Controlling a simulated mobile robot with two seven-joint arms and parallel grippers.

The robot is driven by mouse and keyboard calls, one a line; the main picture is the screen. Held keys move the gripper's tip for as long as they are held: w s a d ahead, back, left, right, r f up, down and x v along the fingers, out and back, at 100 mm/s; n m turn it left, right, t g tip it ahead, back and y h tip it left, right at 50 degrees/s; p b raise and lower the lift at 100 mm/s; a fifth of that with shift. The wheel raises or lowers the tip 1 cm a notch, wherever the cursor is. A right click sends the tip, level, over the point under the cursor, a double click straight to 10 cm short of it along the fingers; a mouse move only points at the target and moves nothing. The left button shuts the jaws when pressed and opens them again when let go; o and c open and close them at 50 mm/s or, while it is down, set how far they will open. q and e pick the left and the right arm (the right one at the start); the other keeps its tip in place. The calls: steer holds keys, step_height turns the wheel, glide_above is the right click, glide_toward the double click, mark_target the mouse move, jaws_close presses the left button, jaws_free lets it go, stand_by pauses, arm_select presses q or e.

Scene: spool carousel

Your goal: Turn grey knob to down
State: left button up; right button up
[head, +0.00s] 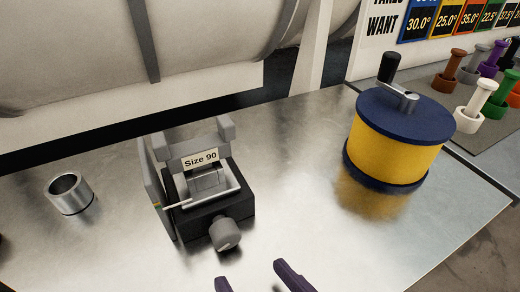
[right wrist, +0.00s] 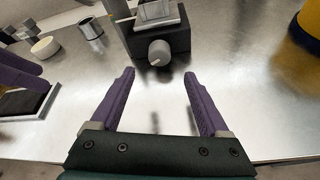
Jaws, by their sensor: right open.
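The grey knob (head: 226,234) sticks out from the front of a black device (head: 190,226) labelled "Size 90". It also shows in the right wrist view (right wrist: 159,52); a faint mark on its face seems to point to the lower left, though it is small. My right gripper (head: 256,277) has two purple fingers, spread apart and empty. In the right wrist view the gripper (right wrist: 159,77) is in front of the knob, roughly centred on it, with a gap between. A purple finger-like part at the left edge of that view appears to be my left gripper, cut off.
A metal ring cup (head: 69,193) stands left of the device on the shiny metal table (head: 110,255). A yellow drum (head: 394,146) with a blue lid and crank stands to the right. Coloured pegs stand at the far right. The table between device and drum is clear.

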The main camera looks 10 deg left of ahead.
mark_target(229, 243)
arm_select(q)
steer(key=shift+a+f+b, duration=0.2)
steer(key=shift+f+b, duration=0.9)
steer(key=shift+f, duration=0.1)
arm_select(e)
steer(key=x, duration=0.8)
steer(key=shift+r, duration=0.1)
arm_select(q)
steer(key=shift+d, duration=0.2)
arm_select(e)
steer(key=c, duration=0.5)
jaws_close()
